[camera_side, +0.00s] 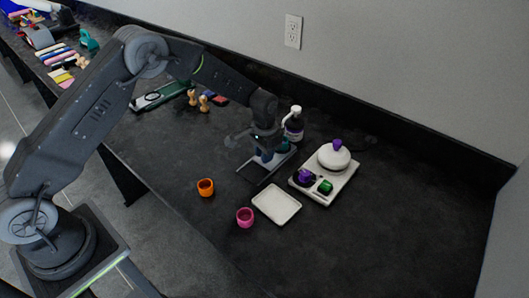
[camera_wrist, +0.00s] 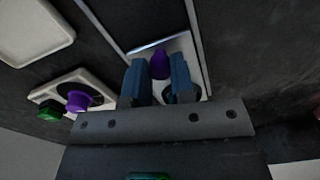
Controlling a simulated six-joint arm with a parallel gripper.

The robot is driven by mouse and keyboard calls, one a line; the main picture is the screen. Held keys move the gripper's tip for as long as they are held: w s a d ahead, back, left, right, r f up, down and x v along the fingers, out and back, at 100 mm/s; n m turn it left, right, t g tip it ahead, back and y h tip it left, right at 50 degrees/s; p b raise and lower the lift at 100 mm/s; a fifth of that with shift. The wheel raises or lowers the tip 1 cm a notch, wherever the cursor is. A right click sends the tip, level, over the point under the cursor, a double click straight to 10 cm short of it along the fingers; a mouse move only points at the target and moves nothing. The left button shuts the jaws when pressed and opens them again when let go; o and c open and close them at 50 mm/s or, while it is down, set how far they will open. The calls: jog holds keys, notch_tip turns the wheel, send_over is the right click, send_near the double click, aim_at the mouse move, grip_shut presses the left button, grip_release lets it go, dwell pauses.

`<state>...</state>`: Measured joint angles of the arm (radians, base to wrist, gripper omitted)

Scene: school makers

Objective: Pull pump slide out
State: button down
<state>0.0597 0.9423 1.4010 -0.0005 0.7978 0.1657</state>
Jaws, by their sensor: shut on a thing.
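The pump slide shows in the wrist view as a pale plate (camera_wrist: 176,43) with a purple knob (camera_wrist: 159,65) standing on it. It lies between two thin metal rails (camera_wrist: 197,28) over a dark bed. My gripper (camera_wrist: 158,70) has its blue fingers on either side of the knob and is shut on it. In the side view my gripper (camera_side: 267,156) is low over the railed frame (camera_side: 256,181). There the fingers and wrist hide the knob, and only part of the pale plate (camera_side: 285,153) shows.
A pump bottle (camera_side: 294,128) stands close behind my gripper. To the right is a white unit (camera_side: 314,195) with a round white top and purple and green knobs. A white tray (camera_side: 276,204), an orange cup (camera_side: 205,188) and a pink cup (camera_side: 245,218) are in front. The counter's right is clear.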

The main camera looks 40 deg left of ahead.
jog(key=s, duration=1)
jog(key=shift+s, duration=0.25)
jog(key=c, duration=1)
grip_release()
jog(key=shift+r, duration=6.95)
